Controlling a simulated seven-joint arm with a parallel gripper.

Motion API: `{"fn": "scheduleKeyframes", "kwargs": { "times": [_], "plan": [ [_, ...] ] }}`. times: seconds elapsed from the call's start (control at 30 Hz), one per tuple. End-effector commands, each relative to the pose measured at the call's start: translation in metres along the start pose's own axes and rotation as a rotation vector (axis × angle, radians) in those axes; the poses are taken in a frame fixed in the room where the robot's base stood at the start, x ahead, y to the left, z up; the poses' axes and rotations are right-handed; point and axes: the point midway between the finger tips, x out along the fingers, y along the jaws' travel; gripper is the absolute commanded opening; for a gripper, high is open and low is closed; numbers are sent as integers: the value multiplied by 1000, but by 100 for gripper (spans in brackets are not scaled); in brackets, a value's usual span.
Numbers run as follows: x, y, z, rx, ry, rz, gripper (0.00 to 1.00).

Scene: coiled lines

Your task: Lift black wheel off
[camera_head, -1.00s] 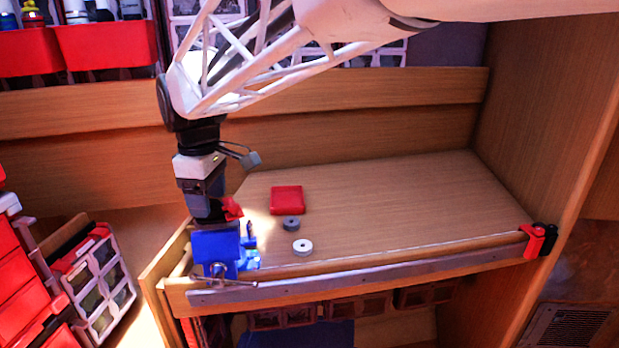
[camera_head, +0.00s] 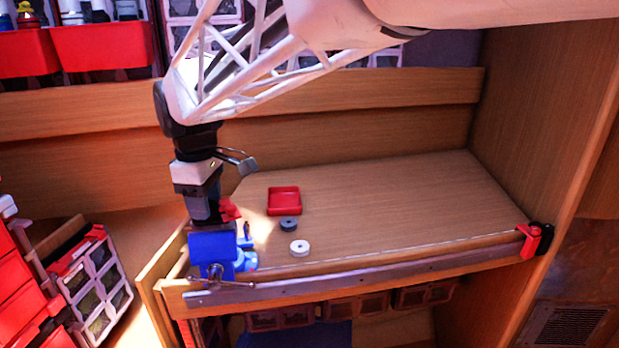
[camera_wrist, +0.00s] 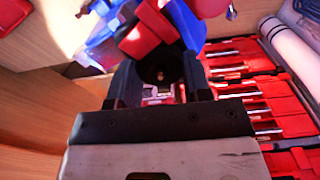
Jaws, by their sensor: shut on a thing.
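A dark round piece, which looks like the black wheel (camera_wrist: 160,68), sits between the fingers of my gripper (camera_wrist: 161,88) in the wrist view. My gripper is shut on it. In the head view my gripper (camera_head: 206,222) points down right behind the blue vise (camera_head: 212,246) at the left front corner of the bench. The vise hides the fingertips and the held wheel there. I cannot tell whether the wheel still touches what bears it. Red and blue parts (camera_wrist: 150,28) lie just beyond the fingers in the wrist view.
A dark grey ring (camera_head: 289,224) and a white ring (camera_head: 299,248) lie on the bench right of the vise. A red tray (camera_head: 284,201) is behind them. A red and black clamp (camera_head: 534,240) is at the right front edge. The bench's middle and right are clear.

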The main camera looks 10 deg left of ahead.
Motion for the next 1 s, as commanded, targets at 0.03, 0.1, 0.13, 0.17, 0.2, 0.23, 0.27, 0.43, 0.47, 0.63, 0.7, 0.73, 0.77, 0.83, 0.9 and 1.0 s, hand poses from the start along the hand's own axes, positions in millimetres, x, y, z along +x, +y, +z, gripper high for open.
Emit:
{"fn": "scheduleKeyframes", "kwargs": {
  "times": [0.03,0.1,0.13,0.17,0.2,0.23,0.27,0.43,0.47,0.63,0.7,0.73,0.77,0.83,0.9,1.0],
  "plan": [
    [0,0,0,0,0,0,22],
    [-1,0,0,0,0,0,22],
    [-2,0,0,0,0,0,22],
    [-2,0,0,0,0,0,22],
    [-4,0,0,0,0,0,22],
    [-5,0,0,0,0,0,22],
    [-6,0,0,0,0,0,22],
    [-13,0,0,0,0,0,22],
    [-14,0,0,0,0,0,22],
    [-21,0,0,0,0,0,22],
    [-24,0,0,0,0,0,22],
    [-25,0,0,0,0,0,22],
    [-27,0,0,0,0,0,22],
    [-30,0,0,0,0,0,22],
    [-33,0,0,0,0,0,22],
    [-37,0,0,0,1,1,22]
  ]
}}
